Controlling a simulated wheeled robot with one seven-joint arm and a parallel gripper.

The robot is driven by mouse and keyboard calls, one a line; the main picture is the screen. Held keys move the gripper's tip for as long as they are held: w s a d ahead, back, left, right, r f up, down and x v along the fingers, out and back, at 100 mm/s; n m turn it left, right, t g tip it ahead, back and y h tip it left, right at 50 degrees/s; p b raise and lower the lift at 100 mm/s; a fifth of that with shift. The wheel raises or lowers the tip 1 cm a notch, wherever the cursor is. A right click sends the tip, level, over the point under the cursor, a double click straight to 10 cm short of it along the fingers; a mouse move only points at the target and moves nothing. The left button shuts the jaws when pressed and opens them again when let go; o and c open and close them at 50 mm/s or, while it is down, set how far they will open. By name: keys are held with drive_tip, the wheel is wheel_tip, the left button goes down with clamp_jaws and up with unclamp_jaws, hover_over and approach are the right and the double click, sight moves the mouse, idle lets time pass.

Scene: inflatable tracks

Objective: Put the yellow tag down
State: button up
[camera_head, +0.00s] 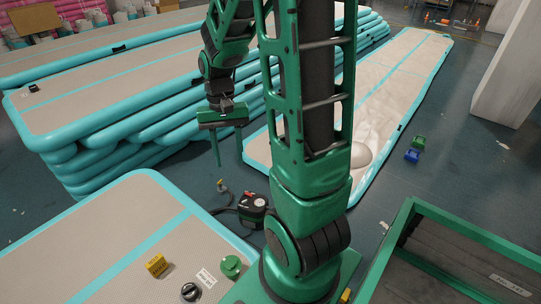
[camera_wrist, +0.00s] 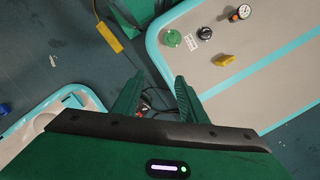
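My gripper (camera_head: 228,152) hangs pointing down over the floor, beyond the near mat. My gripper is open and empty, well apart from the yellow piece.
Near the yellow piece are a green round cap (camera_head: 231,266), a black knob (camera_head: 190,291) and a white label (camera_head: 206,278). A black pump (camera_head: 252,208) stands on the floor. Stacked mats (camera_head: 100,110) are behind left, and a green-framed bin (camera_head: 470,235) is right.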

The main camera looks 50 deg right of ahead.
drive_tip(key=s+r+t, duration=0.1)
drive_tip(key=s+r, duration=0.3)
drive_tip(key=s, duration=0.4)
drive_tip(key=s+r+n+h, duration=0.1)
drive_tip(key=s+r, duration=0.3)
drive_tip(key=s, duration=0.4)
drive_tip(key=shift+d+n+t, duration=0.15)
drive_tip(key=shift+n+t, duration=0.15)
drive_tip(key=shift+t, duration=0.1)
